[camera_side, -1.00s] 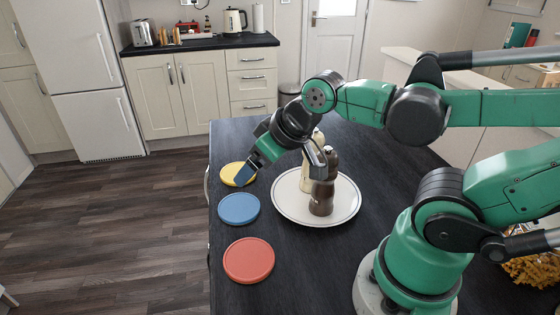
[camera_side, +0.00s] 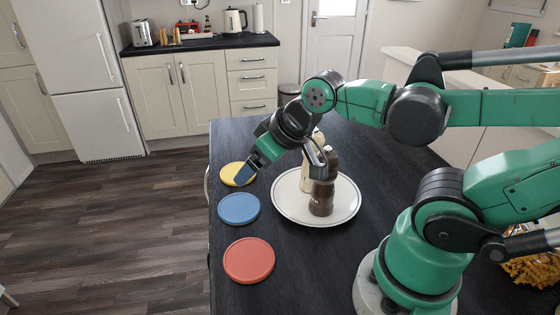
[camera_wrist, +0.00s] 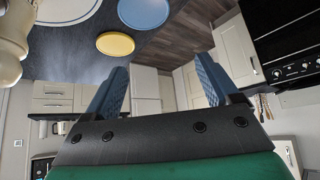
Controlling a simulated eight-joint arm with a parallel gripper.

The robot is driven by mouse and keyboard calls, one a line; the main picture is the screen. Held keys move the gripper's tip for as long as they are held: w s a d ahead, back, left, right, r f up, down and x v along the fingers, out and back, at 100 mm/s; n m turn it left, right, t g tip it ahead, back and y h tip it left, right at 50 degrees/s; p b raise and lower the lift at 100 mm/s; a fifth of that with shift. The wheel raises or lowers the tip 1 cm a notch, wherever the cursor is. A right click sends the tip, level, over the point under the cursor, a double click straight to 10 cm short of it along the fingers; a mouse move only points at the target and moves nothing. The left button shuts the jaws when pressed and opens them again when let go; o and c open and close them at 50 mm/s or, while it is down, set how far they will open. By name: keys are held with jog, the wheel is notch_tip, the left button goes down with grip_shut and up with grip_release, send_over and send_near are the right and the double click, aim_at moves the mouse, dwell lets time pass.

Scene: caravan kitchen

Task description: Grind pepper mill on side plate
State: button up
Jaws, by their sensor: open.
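A dark brown pepper mill (camera_side: 322,194) stands upright on a white plate (camera_side: 344,205) on the dark table. A cream mill (camera_side: 306,176) stands behind it on the same plate, partly hidden by my arm. My gripper (camera_side: 245,176) is open and empty, to the left of both mills, over the table's left side by the yellow disc. In the wrist view its blue-padded fingers (camera_wrist: 162,85) are spread apart with nothing between them. The plate's edge (camera_wrist: 66,14) and a cream object (camera_wrist: 10,45), apparently the cream mill, show at the upper left there.
Yellow (camera_side: 234,168), blue (camera_side: 239,208) and red (camera_side: 249,260) flat discs lie along the table's left edge. The yellow (camera_wrist: 115,43) and blue (camera_wrist: 143,10) discs also show in the wrist view. Pasta-like pieces (camera_side: 532,270) lie at the far right. The table's front middle is clear.

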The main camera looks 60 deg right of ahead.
jog(key=n+g, duration=0.7)
jog(key=n, duration=0.3)
send_near(328, 148)
notch_tip(328, 148, down, 6)
jog(key=shift+w+d+r, duration=0.15)
jog(key=shift+f, duration=2.95)
jog(key=shift+c, duration=0.2)
jog(key=c, duration=1)
